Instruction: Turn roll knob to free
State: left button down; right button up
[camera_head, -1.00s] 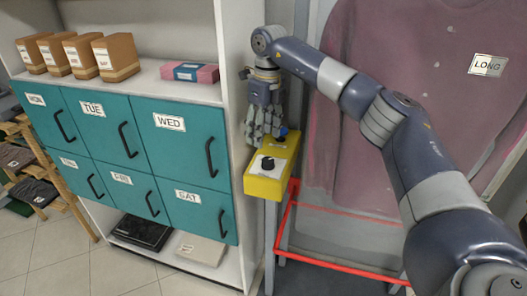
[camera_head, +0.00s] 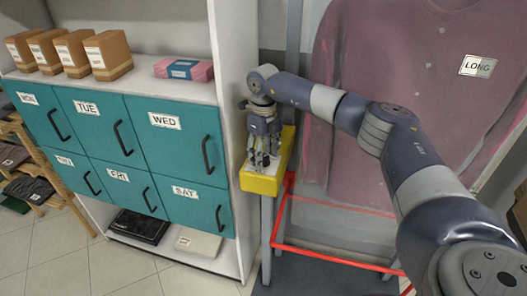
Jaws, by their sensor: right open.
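The yellow control box (camera_head: 262,185) stands on a grey frame beside the white shelf unit. My right gripper (camera_head: 261,158) points down over the box's top, with its fingers low over the front part. It is open. The fingers hide the black roll knob and most of the white panel around it, so the knob's setting cannot be read. I cannot tell whether the fingers touch the knob. My left gripper is out of view.
The white shelf's side wall (camera_head: 236,70) rises close left of the gripper. A large mauve garment (camera_head: 380,120) hangs behind my right arm. A red bar frame (camera_head: 330,258) runs below right.

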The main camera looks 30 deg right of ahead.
jog(key=c, duration=1.1)
jog(key=shift+n, duration=0.3)
jog(key=n+b, duration=0.1)
jog(key=n, duration=0.2)
jog(key=shift+w+f+n, duration=0.1)
jog(key=shift+n, duration=0.2)
jog(key=n+b, duration=0.1)
jog(key=n, duration=0.3)
jog(key=shift+n, duration=0.3)
jog(key=n+b, duration=0.1)
jog(key=n, duration=0.3)
jog(key=shift+r+n, duration=0.2)
jog(key=shift+n, duration=2.3)
